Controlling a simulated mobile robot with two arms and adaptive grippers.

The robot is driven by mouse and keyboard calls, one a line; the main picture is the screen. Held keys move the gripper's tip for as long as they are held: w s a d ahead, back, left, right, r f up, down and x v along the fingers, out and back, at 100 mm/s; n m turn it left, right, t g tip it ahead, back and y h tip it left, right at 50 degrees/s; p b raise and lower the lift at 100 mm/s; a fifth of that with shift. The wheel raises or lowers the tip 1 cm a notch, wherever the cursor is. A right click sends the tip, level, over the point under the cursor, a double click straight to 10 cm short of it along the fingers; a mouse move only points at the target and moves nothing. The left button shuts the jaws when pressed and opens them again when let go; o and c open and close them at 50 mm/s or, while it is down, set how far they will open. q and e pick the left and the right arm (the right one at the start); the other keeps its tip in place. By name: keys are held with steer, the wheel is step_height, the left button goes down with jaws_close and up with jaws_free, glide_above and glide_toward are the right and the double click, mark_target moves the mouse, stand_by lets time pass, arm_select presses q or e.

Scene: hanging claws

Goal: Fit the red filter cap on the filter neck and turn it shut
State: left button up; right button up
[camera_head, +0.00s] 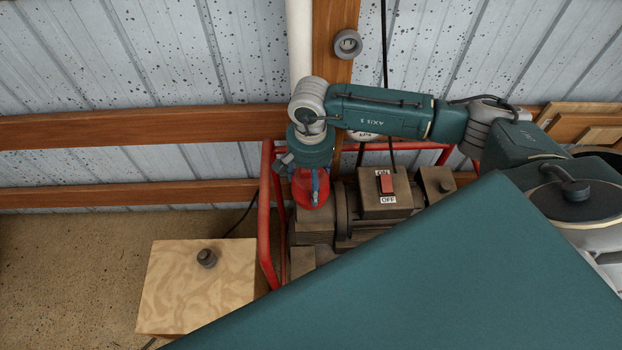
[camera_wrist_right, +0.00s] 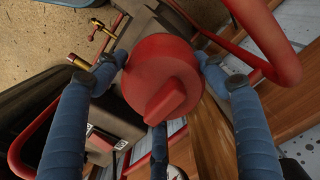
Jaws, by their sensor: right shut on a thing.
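The red filter cap (camera_head: 306,190) is below my right gripper (camera_head: 308,178), over the left end of the brown machine in the head view. In the right wrist view, the cap (camera_wrist_right: 160,72) is round with a raised grip bar. The blue fingers of my right gripper (camera_wrist_right: 160,75) are shut on its sides, with a third finger below it in the picture. The filter neck is not visible, hidden by the cap or the machine. I cannot tell whether the cap touches the neck. My left gripper is not in view.
The brown machine (camera_head: 385,207) carries a red ON/OFF switch (camera_head: 386,184) and stands inside a red tube frame (camera_head: 266,215). A pale wooden block (camera_head: 190,290) with a small grey knob (camera_head: 206,258) is at left. Wooden rails (camera_head: 130,127) and a metal wall are behind. Brass fittings (camera_wrist_right: 80,62) show in the wrist view.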

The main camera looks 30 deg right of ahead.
steer(key=shift+s+a, duration=0.1)
steer(key=shift+a, duration=0.1)
steer(key=c, duration=0.6)
steer(key=m, duration=0.4)
steer(key=shift+a+f+m, duration=0.1)
steer(key=shift+f+m, duration=0.05)
steer(key=shift+m, duration=0.15)
steer(key=shift+c, duration=0.2)
steer(key=o, duration=1.9)
steer(key=shift+c, duration=0.2)
steer(key=shift+o, duration=0.5)
steer(key=shift+o, duration=1.2)
steer(key=shift+r, duration=0.2)
steer(key=shift+r+p, duration=1.55)
steer(key=shift+r, duration=1.4)
